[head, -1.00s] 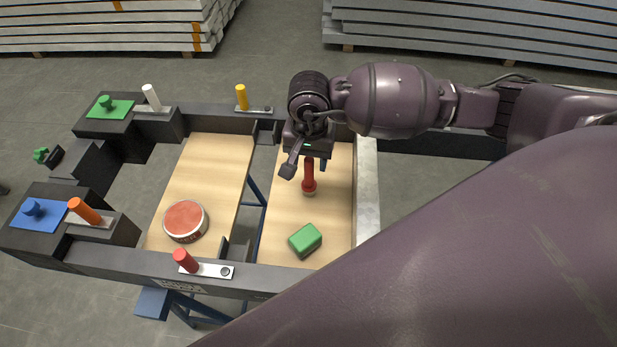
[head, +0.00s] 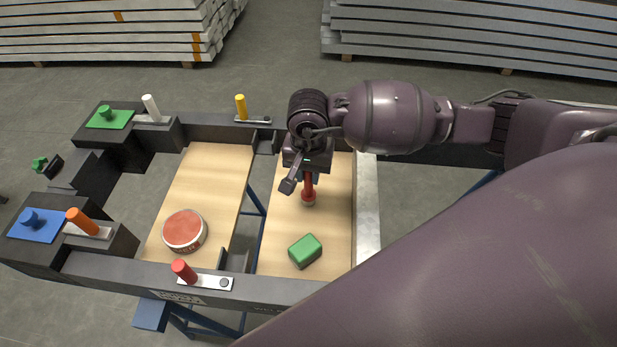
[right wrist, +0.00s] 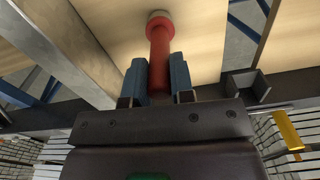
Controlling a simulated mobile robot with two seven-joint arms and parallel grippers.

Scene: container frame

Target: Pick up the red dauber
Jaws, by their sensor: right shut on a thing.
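The red dauber (head: 308,194) is upright over the right wooden board (head: 330,225), its pale tip down. My right gripper (head: 309,180) is above it, pointing down, with its fingers on the dauber's upper part. In the right wrist view, the two blue-grey fingers (right wrist: 157,80) are shut on the red handle of the dauber (right wrist: 159,45), one on each side. The pale tip is at or close to the board; I cannot tell if it touches. My left gripper is not in view.
A green block (head: 305,251) lies in front of the dauber on the same board. A round red-topped tin (head: 184,231) sits on the left board (head: 205,185). Red (head: 183,271), orange (head: 82,220), white (head: 151,106) and yellow (head: 241,106) handles stand around the dark frame (head: 110,268).

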